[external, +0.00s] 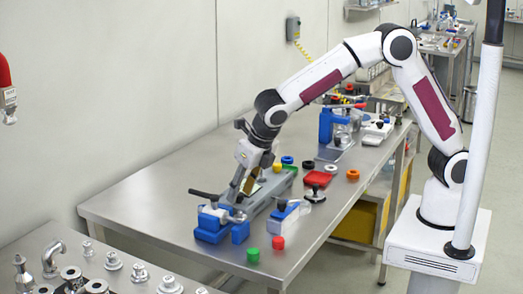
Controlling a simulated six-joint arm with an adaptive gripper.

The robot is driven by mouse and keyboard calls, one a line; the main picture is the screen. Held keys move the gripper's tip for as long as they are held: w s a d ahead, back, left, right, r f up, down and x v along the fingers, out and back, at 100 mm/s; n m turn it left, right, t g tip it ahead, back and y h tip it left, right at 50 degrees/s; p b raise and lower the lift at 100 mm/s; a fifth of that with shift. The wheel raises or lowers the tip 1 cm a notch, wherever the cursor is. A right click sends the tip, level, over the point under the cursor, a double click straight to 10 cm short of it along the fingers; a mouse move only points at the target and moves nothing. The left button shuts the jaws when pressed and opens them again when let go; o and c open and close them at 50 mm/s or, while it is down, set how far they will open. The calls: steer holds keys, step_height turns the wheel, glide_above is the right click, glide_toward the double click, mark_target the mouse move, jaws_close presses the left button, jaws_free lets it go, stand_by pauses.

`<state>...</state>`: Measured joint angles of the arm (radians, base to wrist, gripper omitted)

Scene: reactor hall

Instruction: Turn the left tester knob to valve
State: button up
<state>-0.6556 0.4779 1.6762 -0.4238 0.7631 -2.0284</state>
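A long grey fixture (268,192) lies on the steel table, with a blue clamp-like block (212,229) carrying a black lever at its near-left end. I cannot tell for sure which part is the left tester knob; no valve label can be read. My gripper (240,193) points down at the near end of the grey fixture, just behind and above the blue block. Its fingers look slightly apart, but their tips are small and partly lost against the fixture. I cannot tell whether they touch or hold anything.
A blue-and-white device with a black knob (283,207) stands right of the fixture. Green (253,255) and red (278,243) caps lie at the front edge. The table's left side is clear.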

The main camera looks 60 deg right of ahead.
steer(key=shift+d+n+y, duration=0.15)
steer(key=shift+n+y, duration=0.25)
steer(key=shift+n, duration=0.6)
steer(key=v, duration=0.8)
steer(key=shift+s+d+f+m+g, duration=0.4)
steer(key=shift+s+d+m, duration=0.7)
steer(key=shift+m, duration=1.75)
steer(key=shift+s+d+f+m+g, duration=0.35)
steer(key=shift+s+d+m, duration=0.8)
steer(key=shift+m, duration=1.65)
steer(key=shift+s+d+f+m+g, duration=0.25)
steer(key=shift+s+d+f+m, duration=0.35)
steer(key=shift+s+m, duration=1.6)
steer(key=s+d+r+m, duration=0.2)
steer(key=s+d+m, duration=0.2)
steer(key=d+m, duration=0.2)
steer(key=s+d+r+m, duration=0.2)
steer(key=s+d+m, duration=0.2)
steer(key=d+m, duration=0.3)
steer(key=shift+s+d+r+m, duration=0.25)
steer(key=shift+s+r+m, duration=0.05)
steer(key=shift+m, duration=0.15)
